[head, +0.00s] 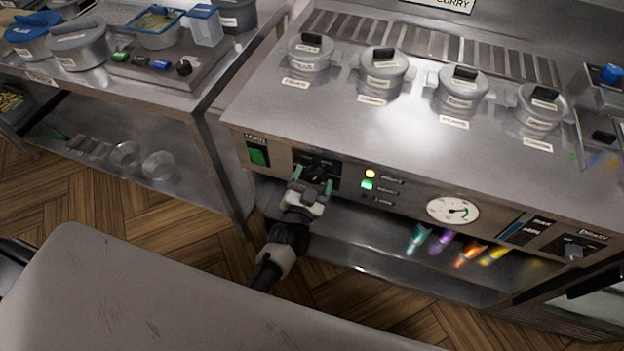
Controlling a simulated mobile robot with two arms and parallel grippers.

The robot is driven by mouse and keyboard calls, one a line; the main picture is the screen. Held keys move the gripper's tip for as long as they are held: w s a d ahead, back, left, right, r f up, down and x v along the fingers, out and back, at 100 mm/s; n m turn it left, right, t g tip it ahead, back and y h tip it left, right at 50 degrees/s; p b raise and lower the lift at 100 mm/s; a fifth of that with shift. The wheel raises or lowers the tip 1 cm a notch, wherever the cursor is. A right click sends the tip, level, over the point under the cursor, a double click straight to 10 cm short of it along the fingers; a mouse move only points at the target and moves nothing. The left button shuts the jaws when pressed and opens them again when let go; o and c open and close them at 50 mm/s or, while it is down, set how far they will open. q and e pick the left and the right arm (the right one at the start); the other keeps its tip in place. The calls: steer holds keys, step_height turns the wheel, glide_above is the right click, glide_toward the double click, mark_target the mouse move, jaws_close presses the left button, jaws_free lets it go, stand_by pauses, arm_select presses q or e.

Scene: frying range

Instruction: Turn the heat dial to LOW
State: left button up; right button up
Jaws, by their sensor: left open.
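The heat dial (319,171) is a dark knob on a black plate on the front panel of the range (400,165). Its labels and pointer are too small to read. My left gripper (314,181) is open in front of the dial, with one green-tipped finger on each side of it. I cannot tell whether the fingers touch the knob. My right gripper is out of view.
A green switch (258,156) is left of the dial; an orange lamp (370,173), a green lamp (367,184) and a round gauge (453,210) are right of it. Several lidded pots, including one (384,75), stand on the range top. A steel side table (200,85) is at left.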

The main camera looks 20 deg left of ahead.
arm_select(q)
steer(key=c, duration=0.9)
steer(key=shift+n, duration=0.4)
steer(key=n, duration=0.4)
steer(key=shift+d+n, duration=0.1)
steer(key=shift+n, duration=0.3)
steer(key=n, duration=0.5)
steer(key=shift+n, duration=0.4)
steer(key=o, duration=0.9)
